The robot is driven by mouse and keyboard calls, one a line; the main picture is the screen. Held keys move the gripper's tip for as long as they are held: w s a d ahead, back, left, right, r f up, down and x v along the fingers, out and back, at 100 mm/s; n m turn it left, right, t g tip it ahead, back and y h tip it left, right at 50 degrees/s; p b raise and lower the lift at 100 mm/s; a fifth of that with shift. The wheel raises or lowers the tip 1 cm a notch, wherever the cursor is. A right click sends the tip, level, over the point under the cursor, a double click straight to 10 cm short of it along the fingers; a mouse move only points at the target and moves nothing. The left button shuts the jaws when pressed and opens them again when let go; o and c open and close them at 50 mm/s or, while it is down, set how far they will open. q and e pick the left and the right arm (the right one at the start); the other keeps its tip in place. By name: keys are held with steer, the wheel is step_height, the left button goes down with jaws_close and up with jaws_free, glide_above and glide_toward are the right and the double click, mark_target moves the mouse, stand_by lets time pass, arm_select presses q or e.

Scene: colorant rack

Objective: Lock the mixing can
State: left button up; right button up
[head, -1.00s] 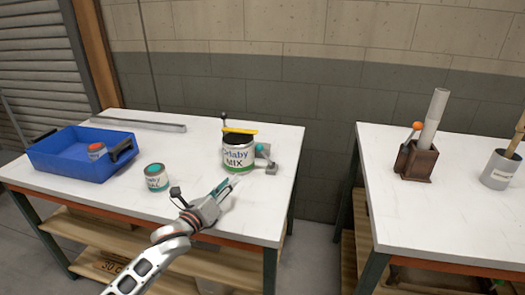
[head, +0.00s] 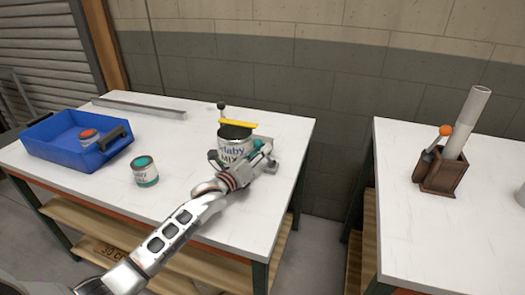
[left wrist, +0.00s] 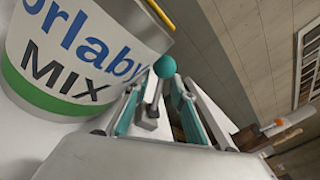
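The mixing can (head: 234,150), white with a green band and "MIX" lettering, stands upright on the left table. A yellow bar (head: 240,124) lies across its dark top. In the left wrist view the can (left wrist: 75,60) fills the upper left. A lever with a teal ball knob (left wrist: 164,67) rises to the right of the can; the knob also shows in the head view (head: 258,144). My left gripper (head: 264,160) is beside the can's lower right. In the left wrist view its fingers (left wrist: 158,90) are apart, with the lever between them. Contact cannot be told. My right gripper is out of view.
A blue bin (head: 62,148) holding a red-topped can (head: 88,136) is at the left. A small teal-topped can (head: 145,171) stands left of my arm. A metal bar (head: 140,108) lies behind. The right table (head: 450,220) holds a brown box (head: 443,174) with a lever.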

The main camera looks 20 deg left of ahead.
arm_select(q)
steer(key=shift+w+d, duration=0.15)
steer(key=shift+w, duration=0.35)
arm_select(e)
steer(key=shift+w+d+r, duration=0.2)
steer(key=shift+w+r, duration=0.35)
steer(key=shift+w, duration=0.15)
arm_select(q)
steer(key=c, duration=0.7)
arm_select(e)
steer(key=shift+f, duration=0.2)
arm_select(q)
steer(key=shift+r, duration=0.1)
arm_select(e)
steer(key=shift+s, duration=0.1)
arm_select(q)
steer(key=shift+w, duration=0.1)
